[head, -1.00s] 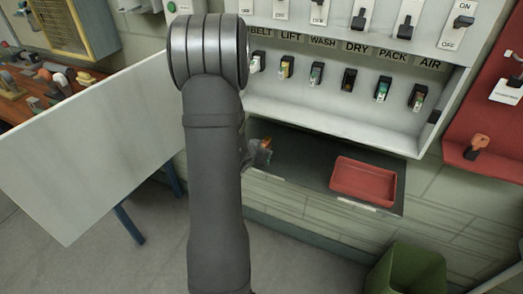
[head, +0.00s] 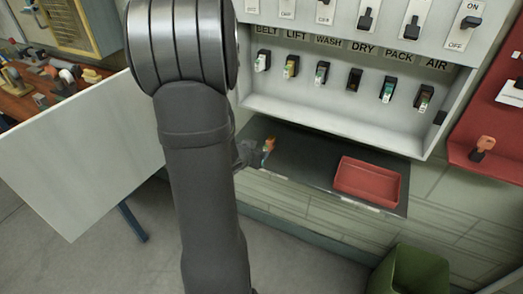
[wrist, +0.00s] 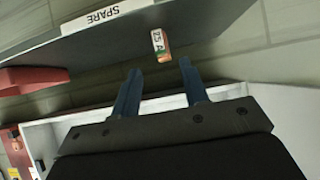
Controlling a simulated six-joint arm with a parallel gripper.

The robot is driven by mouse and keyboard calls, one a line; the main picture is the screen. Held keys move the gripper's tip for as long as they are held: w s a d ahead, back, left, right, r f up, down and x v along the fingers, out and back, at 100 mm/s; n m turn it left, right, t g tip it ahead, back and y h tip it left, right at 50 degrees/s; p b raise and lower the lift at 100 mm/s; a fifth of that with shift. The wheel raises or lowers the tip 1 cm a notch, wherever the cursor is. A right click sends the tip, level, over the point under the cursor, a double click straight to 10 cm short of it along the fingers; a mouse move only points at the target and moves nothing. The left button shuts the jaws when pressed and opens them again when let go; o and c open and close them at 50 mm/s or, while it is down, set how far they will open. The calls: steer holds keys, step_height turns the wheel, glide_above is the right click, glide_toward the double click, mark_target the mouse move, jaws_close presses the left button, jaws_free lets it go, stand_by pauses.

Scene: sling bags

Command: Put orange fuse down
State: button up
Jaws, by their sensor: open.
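The orange fuse (head: 268,146) stands at the left end of the dark shelf below the switch panel. In the wrist view the fuse (wrist: 160,46) shows a white label with "25 A" and an orange end against the dark shelf (wrist: 200,25). My gripper (wrist: 160,66) is open, with its two blue fingers apart and nothing between them. The fuse lies just beyond the fingertips, roughly in line with the gap. In the head view my gripper (head: 247,154) is just left of the fuse, partly hidden by my arm.
A red tray (head: 367,180) sits on the right part of the shelf, with clear dark surface between it and the fuse. A "SPARE" label (wrist: 103,15) is on the shelf edge. Above are several fuses in labelled holders. A green bin (head: 408,270) stands below.

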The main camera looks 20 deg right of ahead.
mark_target(265, 149)
steer(key=shift+v, duration=1.7)
steer(key=x, duration=1.2)
steer(key=shift+f, duration=0.25)
steer(key=shift+r, duration=0.15)
steer(key=shift+s+a, duration=0.1)
steer(key=shift+a, duration=0.05)
